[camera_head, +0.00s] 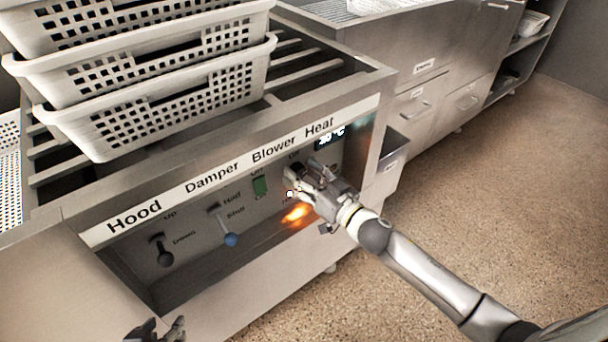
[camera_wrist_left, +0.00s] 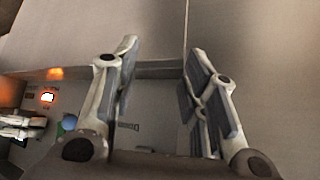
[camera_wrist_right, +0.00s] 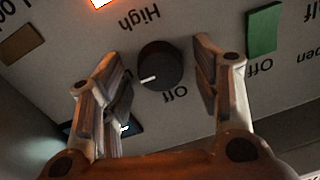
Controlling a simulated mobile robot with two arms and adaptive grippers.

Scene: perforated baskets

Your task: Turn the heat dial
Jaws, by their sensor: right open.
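The heat dial (camera_wrist_right: 161,66) is a round black knob with a white mark, with "Off" and "High" printed near it. In the right wrist view the mark points to the lower left. My right gripper (camera_head: 304,174) is at the Heat section of the panel; it also shows in the right wrist view (camera_wrist_right: 160,75). Its fingers are open on either side of the dial, with gaps visible. In the head view the gripper largely hides the dial. My left gripper (camera_head: 158,332) is low at the front, away from the dial; its fingers are apart and empty in the left wrist view (camera_wrist_left: 158,62).
The recessed panel holds a green blower switch (camera_head: 260,186), a blue-tipped damper lever (camera_head: 229,238) and a black hood lever (camera_head: 162,252). A lit display (camera_head: 331,137) is above the gripper. An orange glow (camera_head: 297,213) is below it. White perforated baskets (camera_head: 150,95) are stacked on top.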

